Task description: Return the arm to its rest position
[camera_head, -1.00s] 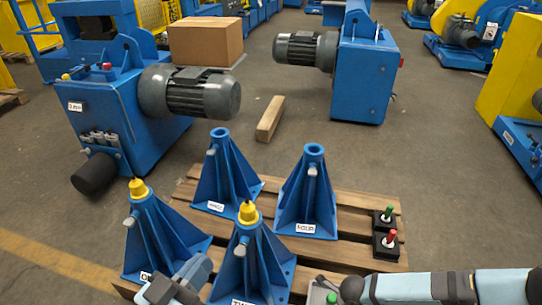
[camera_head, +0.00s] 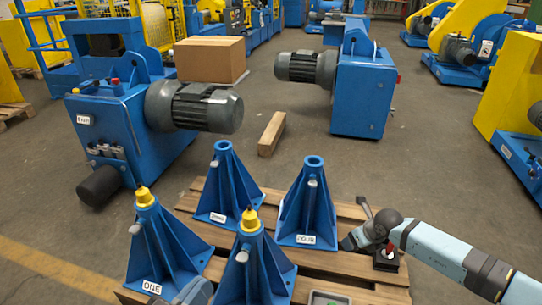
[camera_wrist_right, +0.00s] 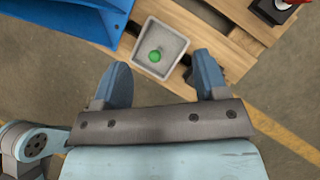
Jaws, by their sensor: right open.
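My right gripper (camera_head: 354,223) reaches in from the right, above the pallet beside the blue stand labelled FOUR (camera_head: 307,205). Its two fingers are spread apart with nothing between them, as the right wrist view (camera_wrist_right: 170,82) also shows. Beyond the fingers in that view lies a grey tray (camera_wrist_right: 172,27) with a green-topped item (camera_wrist_right: 155,56) in it. My left gripper (camera_head: 195,291) shows only in part at the bottom edge, in front of stand ONE (camera_head: 160,250). Its fingers cannot be made out.
A black block with a red peg (camera_head: 387,257) stands on the pallet (camera_head: 345,262) under my right forearm. Yellow caps (camera_head: 250,219) top the two front stands. Blue machines with motors (camera_head: 362,90) stand behind, with a wooden beam (camera_head: 271,134) between.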

